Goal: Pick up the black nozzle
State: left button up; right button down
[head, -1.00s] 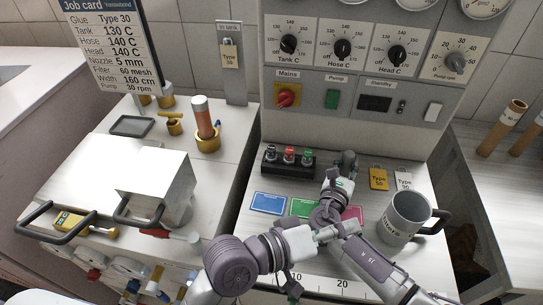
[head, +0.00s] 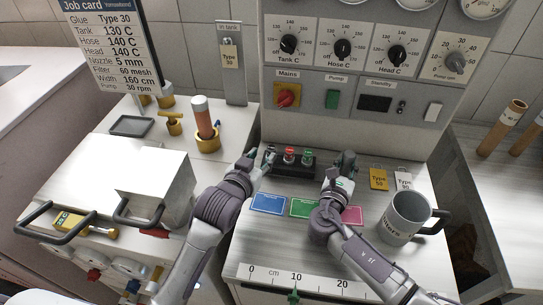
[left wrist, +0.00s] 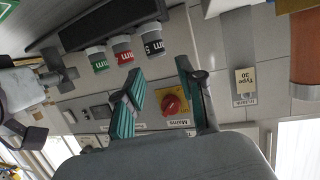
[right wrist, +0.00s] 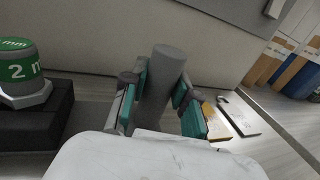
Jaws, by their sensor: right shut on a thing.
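The black nozzle (head: 270,152) stands at the left end of a dark rack (head: 301,168), beside a red nozzle (head: 289,154) and a green nozzle (head: 307,156). In the left wrist view the black nozzle (left wrist: 152,44) appears upside down, just beyond the fingertips. My left gripper (head: 257,161) is open and empty, close to the black nozzle on its left front side; it also shows in the left wrist view (left wrist: 162,75). My right gripper (head: 340,178) is shut on a grey cylinder (right wrist: 164,72), right of the rack. The cylinder's lower end is hidden.
Blue (head: 268,203), green (head: 304,207) and pink (head: 350,215) cards lie in front of the rack. A grey mug (head: 404,218) stands at the right. The control panel (head: 350,112) rises behind the rack. The counter in front of the cards is mostly clear.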

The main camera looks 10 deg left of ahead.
aim_at(270, 150)
pick_arm(q)
jog(key=x, duration=0.6)
jog(key=shift+s+d+f, duration=0.15)
jog(key=shift+f, duration=0.1)
grip_shut()
